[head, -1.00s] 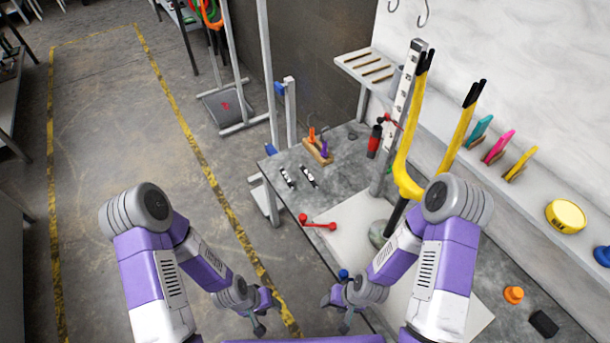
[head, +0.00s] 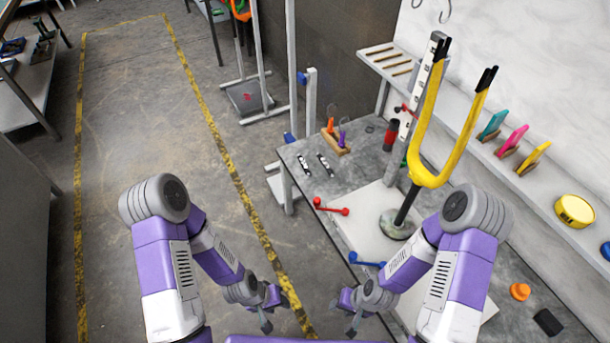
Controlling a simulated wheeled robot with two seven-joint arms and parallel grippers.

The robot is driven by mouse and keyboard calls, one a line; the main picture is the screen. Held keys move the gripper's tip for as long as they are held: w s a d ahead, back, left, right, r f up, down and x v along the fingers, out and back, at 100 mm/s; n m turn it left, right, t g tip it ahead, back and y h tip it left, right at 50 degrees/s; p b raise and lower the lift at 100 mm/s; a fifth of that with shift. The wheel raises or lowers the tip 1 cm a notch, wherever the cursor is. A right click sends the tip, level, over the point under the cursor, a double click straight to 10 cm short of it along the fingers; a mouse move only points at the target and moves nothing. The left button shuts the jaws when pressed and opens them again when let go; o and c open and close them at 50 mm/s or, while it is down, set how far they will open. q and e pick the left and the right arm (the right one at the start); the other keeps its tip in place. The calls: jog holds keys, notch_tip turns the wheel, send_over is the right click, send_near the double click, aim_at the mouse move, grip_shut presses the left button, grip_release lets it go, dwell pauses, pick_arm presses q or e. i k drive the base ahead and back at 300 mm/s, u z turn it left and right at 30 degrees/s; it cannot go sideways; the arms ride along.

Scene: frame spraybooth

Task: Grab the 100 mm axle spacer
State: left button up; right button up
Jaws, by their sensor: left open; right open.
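A red bar with a knob at each end (head: 331,208) lies on the workbench near its left edge. A similar blue bar (head: 367,260) lies closer to me, also near that edge. Both look like axle spacers; I cannot read a size on either. My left gripper (head: 277,310) is open and empty, left of the bench over the floor. My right gripper (head: 344,312) is open and empty at the bench's near left edge, in front of the blue bar. Neither gripper touches a bar.
A yellow fork (head: 433,176) stands on a post on the workbench (head: 350,178). Two small black-and-white pieces (head: 304,165) (head: 325,164), a wooden tool block (head: 335,142) and a red bottle (head: 391,135) are at the back. An orange knob (head: 520,291) and a black block (head: 547,321) are at right.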

aim_at(304, 166)
jog(key=k, duration=1)
jog(key=u, duration=0.85)
jog(key=i, duration=1.1)
jog(key=z, duration=0.4)
jog(key=i, duration=0.95)
jog(key=z, duration=0.95)
